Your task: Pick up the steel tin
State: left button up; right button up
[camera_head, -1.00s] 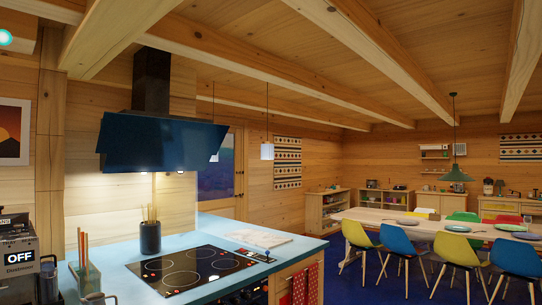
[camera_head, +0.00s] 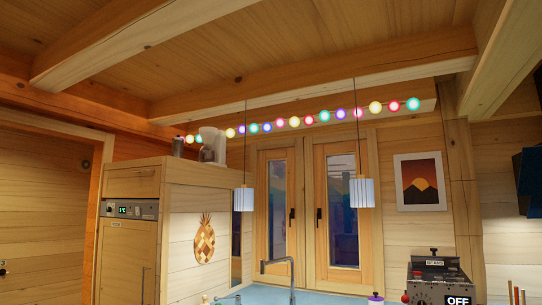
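No object in view is clearly the steel tin. A small greyish container (camera_head: 178,146) stands on top of the tall wooden cabinet at the left, and I cannot tell if it is the tin. Neither of my grippers is in view.
The tall wooden cabinet (camera_head: 183,225) has a built-in appliance (camera_head: 130,209) and a white appliance (camera_head: 212,146) on top. A blue counter (camera_head: 250,296) with a tap (camera_head: 291,270) runs below the windows (camera_head: 312,210). A coffee machine (camera_head: 440,283) stands at the lower right.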

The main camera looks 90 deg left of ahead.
aim_at(178, 142)
jog(key=u, duration=3.45)
jog(key=i, duration=0.45)
jog(key=l+z, duration=0.05)
jog(key=l, duration=0.05)
